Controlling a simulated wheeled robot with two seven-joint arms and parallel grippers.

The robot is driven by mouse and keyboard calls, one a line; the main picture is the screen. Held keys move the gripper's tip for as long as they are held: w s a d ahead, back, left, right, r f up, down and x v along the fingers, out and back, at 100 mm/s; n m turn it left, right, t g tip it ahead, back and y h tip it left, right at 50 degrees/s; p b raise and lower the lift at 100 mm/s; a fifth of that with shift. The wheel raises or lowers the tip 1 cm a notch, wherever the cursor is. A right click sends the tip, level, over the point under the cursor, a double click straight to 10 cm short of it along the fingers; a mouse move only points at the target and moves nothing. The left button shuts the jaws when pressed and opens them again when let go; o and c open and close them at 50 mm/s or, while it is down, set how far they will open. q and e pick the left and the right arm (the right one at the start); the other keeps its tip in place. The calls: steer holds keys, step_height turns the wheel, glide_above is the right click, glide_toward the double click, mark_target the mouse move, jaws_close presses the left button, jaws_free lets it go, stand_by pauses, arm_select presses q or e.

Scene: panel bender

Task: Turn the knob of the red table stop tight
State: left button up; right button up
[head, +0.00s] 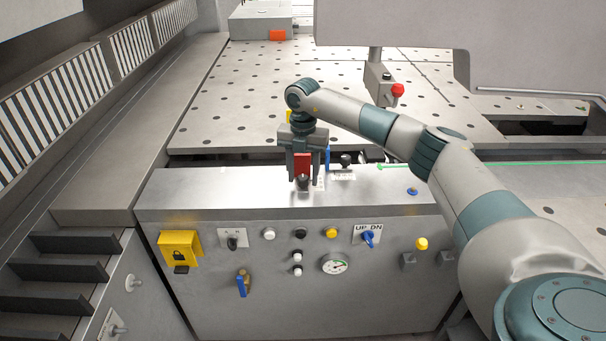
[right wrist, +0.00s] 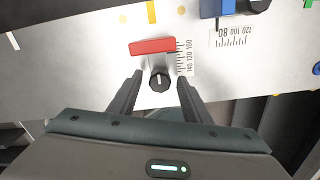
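The red table stop (head: 302,164) sits on the top face of the steel cabinet; it also shows as a red bar in the right wrist view (right wrist: 152,46). Its black knob (right wrist: 159,80) has a pale pointer mark and stands just in front of the red bar, beside a printed scale. My right gripper (right wrist: 160,78) is open and points down over the knob. In the picture one finger is on each side of the knob, with gaps on both sides. I cannot tell how far down the fingers reach. My left gripper is not in view.
A blue stop (right wrist: 217,8) with its own black knob (right wrist: 258,6) stands close by on the right. The cabinet front (head: 310,290) carries switches, buttons and a gauge (head: 334,264). A perforated table (head: 225,110) lies behind. A box with a red button (head: 397,90) hangs above it.

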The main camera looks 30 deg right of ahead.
steer(key=shift+r, duration=0.55)
step_height(320, 180, up, 12)
steer(key=b, duration=0.4)
step_height(320, 180, up, 4)
glide_above(303, 177)
arm_select(q)
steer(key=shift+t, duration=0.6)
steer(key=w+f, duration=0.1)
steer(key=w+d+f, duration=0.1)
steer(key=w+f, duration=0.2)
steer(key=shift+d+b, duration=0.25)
steer(key=shift+b, duration=0.1)
arm_select(e)
steer(key=shift+r, duration=0.15)
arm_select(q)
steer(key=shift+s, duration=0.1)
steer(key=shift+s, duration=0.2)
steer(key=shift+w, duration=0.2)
